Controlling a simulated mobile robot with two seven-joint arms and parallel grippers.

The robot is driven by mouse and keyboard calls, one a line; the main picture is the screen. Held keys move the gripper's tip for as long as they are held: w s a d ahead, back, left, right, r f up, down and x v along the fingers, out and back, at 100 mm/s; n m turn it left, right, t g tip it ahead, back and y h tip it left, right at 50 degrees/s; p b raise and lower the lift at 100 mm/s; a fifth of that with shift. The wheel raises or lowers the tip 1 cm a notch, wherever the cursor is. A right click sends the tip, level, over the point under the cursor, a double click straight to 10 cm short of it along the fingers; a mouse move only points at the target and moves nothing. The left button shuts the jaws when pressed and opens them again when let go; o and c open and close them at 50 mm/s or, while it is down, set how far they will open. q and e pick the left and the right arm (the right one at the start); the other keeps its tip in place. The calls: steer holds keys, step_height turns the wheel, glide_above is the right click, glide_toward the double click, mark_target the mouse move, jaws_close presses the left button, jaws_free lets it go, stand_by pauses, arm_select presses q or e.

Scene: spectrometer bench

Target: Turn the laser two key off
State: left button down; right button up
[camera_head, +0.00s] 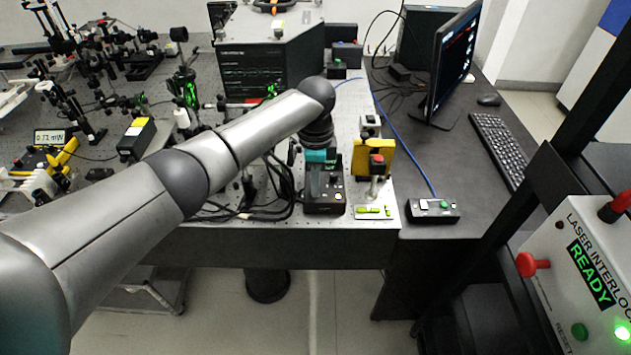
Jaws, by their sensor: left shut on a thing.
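My left arm reaches in from the lower left across the optical bench. My left gripper (320,172) points down at a small black box (325,203) near the bench's front edge. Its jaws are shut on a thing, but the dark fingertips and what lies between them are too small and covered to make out. A teal patch (316,156) shows just below the wrist. No key labelled for laser two is readable. At the right, a grey laser interlock box (549,238) shows green "READY" and has red knobs (533,264). My right gripper is not in view.
Right of the black box stand a yellow mount (360,158) and a red-topped part (377,160). A small button box (433,210) lies on the dark desk with a monitor (455,62) and keyboard (499,150). Optics crowd the bench's left; cables run left of the black box.

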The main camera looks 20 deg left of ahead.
arm_select(q)
steer(key=shift+r+n+p, duration=0.2)
steer(key=shift+n+p, duration=0.6)
steer(key=shift+p, duration=0.4)
steer(key=n+p, duration=0.2)
steer(key=shift+n+p, duration=0.3)
steer(key=shift+p, duration=0.05)
steer(key=n+p, duration=0.2)
steer(key=n, duration=0.1)
steer(key=shift+d+n+p, duration=0.1)
steer(key=shift+n+p, duration=0.2)
steer(key=shift+n, duration=0.1)
steer(key=n+p, duration=0.2)
steer(key=n, duration=0.2)
steer(key=shift+f, duration=0.1)
steer(key=n+p, duration=0.1)
steer(key=n, duration=0.4)
steer(key=shift+n, duration=0.4)
steer(key=shift+w, duration=0.1)
steer(key=c, duration=1)
jaws_free()
